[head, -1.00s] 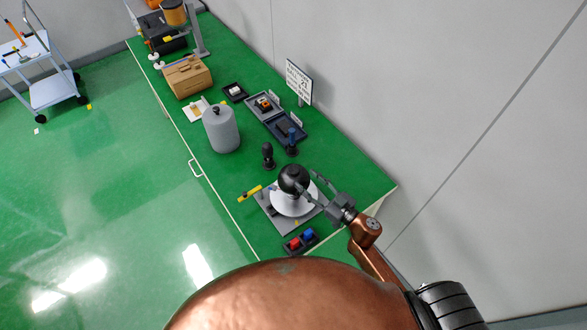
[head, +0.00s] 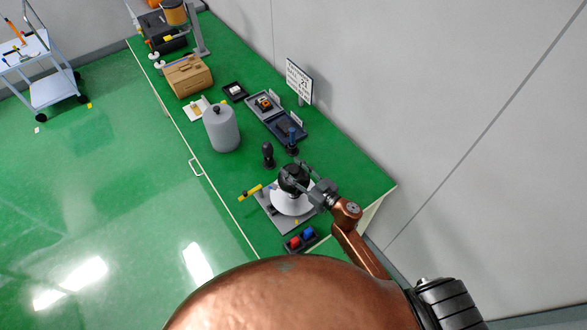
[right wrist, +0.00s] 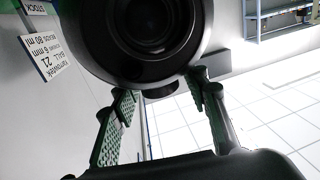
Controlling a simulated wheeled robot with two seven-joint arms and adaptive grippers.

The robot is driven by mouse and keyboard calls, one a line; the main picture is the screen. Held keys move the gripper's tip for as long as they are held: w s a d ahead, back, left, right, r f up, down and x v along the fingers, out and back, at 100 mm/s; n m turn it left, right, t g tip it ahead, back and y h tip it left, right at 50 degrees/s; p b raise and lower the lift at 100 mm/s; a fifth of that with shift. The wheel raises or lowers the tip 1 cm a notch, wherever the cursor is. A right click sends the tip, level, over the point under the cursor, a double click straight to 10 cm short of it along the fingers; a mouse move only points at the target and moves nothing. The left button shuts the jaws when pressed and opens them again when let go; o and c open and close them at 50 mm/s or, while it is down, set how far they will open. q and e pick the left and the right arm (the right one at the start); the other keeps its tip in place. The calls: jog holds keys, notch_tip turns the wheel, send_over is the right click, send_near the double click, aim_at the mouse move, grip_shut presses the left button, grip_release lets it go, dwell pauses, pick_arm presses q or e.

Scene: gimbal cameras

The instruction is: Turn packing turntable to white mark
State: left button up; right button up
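The packing turntable (head: 291,205) is a white disc on a grey base plate at the near end of the green bench. A round black camera body (head: 292,176) stands on the disc; its dark lens (right wrist: 145,30) fills the top of the right wrist view. My right gripper (head: 304,178) is at the body's right side in the head view. In the right wrist view its green-padded fingers (right wrist: 163,100) are spread apart, with the body just beyond the tips; contact is unclear. I cannot make out a white mark. My left gripper is not in view.
A yellow-ended piece (head: 250,191) sits at the base plate's left. A small tray with red and blue parts (head: 301,240) lies in front. A black upright tool (head: 267,155), grey canister (head: 221,128) and dark trays (head: 285,127) stand farther back. The wall is close on the right.

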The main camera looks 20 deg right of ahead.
grip_shut()
dwell(0.3)
